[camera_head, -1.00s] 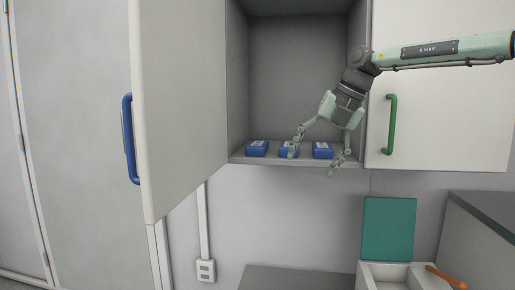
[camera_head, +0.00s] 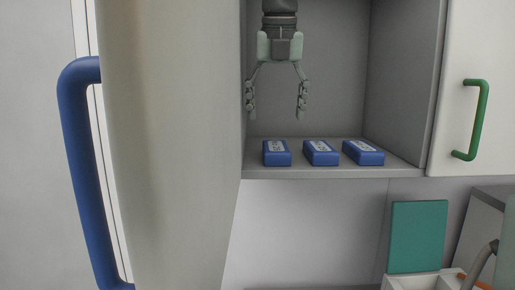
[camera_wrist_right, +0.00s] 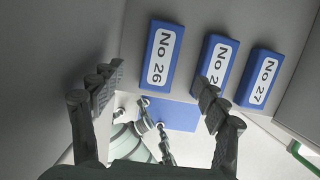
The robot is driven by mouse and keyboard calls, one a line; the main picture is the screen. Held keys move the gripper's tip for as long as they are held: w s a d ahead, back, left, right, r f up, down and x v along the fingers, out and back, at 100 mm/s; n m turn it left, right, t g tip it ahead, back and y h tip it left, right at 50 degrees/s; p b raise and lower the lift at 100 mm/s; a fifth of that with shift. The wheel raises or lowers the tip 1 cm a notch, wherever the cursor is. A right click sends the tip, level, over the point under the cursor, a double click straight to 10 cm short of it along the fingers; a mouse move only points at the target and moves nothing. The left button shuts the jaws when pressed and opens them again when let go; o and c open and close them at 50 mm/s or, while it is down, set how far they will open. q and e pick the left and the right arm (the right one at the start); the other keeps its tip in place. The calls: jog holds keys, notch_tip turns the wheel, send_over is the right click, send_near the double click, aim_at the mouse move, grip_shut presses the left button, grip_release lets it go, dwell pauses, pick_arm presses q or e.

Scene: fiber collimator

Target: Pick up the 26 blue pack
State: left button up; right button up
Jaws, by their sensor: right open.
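Three blue packs with white labels lie in a row on the cabinet shelf. The wrist view shows "No 26" on the left pack (camera_wrist_right: 160,58), which is also the left one in the head view (camera_head: 276,153). My right gripper (camera_head: 276,115) points down, open and empty, inside the cabinet above the left pack, apart from it. In the wrist view its fingers (camera_wrist_right: 158,90) are spread, and the right finger partly covers the middle pack's label. A pale green jointed part of mine, probably the left gripper (camera_wrist_right: 155,137), shows low in that view; its grip is unclear.
The middle pack (camera_head: 321,153) and the right pack (camera_head: 363,152), labelled "No 27", lie close by. The open door (camera_head: 175,150) with a blue handle (camera_head: 80,170) stands left. The cabinet wall bounds the right side. A teal board (camera_head: 417,237) stands below.

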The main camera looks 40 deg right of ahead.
aim_at(276, 145)
jog(key=shift+w+d+f, duration=0.1)
jog(key=shift+f, duration=0.35)
jog(key=shift+x, duration=0.9)
jog(key=x, duration=0.3)
jog(key=shift+f, duration=0.4)
jog(key=shift+d+f, duration=0.2)
jog(key=shift+f, duration=0.3)
jog(key=shift+c, duration=0.7)
jog(key=c, duration=1.1)
pick_arm(q)
jog(key=shift+s+f, duration=0.1)
jog(key=shift+s, duration=0.7)
jog(key=shift+w, duration=0.1)
pick_arm(e)
jog(key=shift+r, duration=0.15)
